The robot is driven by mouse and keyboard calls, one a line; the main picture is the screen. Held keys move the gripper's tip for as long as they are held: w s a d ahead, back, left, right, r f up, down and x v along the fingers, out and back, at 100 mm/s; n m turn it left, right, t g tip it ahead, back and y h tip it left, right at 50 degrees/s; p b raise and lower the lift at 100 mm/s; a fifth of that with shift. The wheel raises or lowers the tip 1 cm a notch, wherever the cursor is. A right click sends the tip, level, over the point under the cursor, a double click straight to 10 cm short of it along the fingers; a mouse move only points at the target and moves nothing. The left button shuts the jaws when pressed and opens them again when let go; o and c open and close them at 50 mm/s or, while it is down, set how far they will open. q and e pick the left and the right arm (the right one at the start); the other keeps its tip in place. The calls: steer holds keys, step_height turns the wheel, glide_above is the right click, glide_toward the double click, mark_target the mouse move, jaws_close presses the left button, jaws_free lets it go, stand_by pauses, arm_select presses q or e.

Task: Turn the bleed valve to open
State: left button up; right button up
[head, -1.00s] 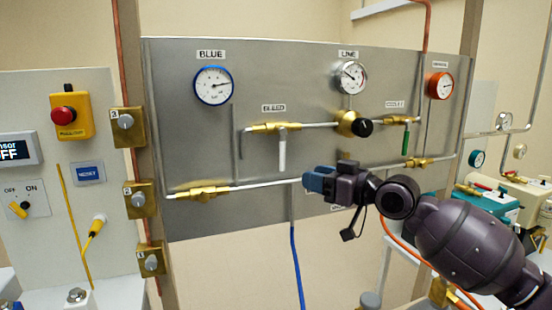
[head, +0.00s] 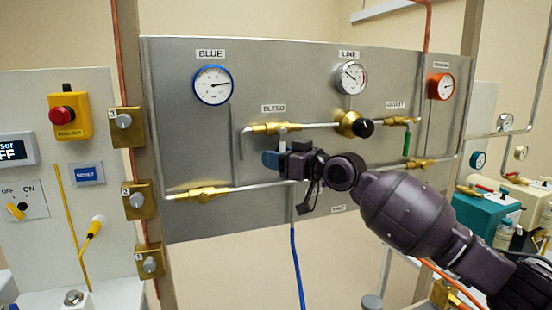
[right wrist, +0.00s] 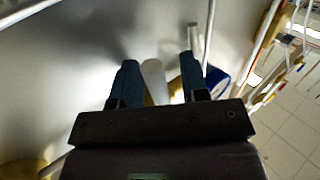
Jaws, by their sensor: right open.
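The bleed valve (head: 277,128) is a brass fitting on the upper pipe, under the BLEED label (head: 274,108). Its white lever hangs down, across the pipe. Only its top (head: 282,134) shows in the head view, as my gripper hides the rest. My right gripper (head: 276,161) is just below the valve, in front of the panel. In the right wrist view my right gripper (right wrist: 160,76) is open, with its blue fingers apart. A white bar (right wrist: 154,82), apparently the lever, shows between them. I cannot tell whether either finger touches it. My left gripper is not in view.
Blue (head: 213,85), line (head: 351,77) and orange-rimmed (head: 440,86) gauges sit on the grey panel (head: 190,140). A green-handled valve (head: 406,143) is at right on the same pipe. A lower pipe (head: 250,187) passes close to my gripper. A blue hose (head: 297,265) hangs below.

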steer(key=shift+w+a, duration=0.15)
jaws_close()
